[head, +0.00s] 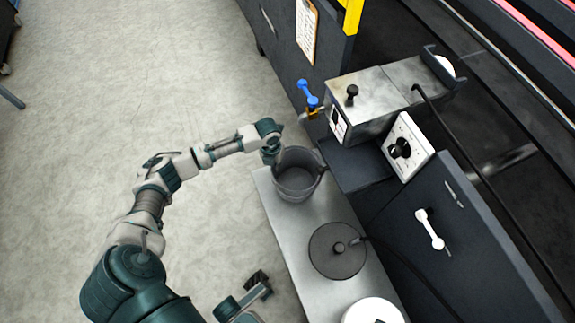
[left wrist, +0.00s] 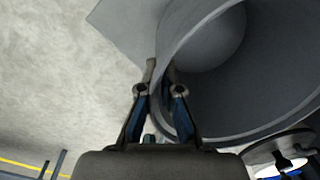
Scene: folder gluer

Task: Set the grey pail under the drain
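The grey pail (head: 296,185) stands upright, or nearly so, at the far end of a light grey shelf; I cannot tell if its base touches. My left gripper (head: 272,155) is at the pail's left rim. In the left wrist view, the fingers (left wrist: 160,72) close around the wall of the pail (left wrist: 260,70), one outside and one inside. A brass drain tap (head: 314,113) with a blue lever (head: 307,92) sits on the metal glue unit, beyond the pail in the picture. My right gripper (head: 258,283) is low in the head view, its fingers unclear.
The shelf (head: 283,228) also holds a round dark lid (head: 338,250) with a knob and a white round container (head: 372,311). A white dial panel (head: 407,147) and a dark cabinet (head: 450,235) stand right. Open floor (head: 130,80) lies left.

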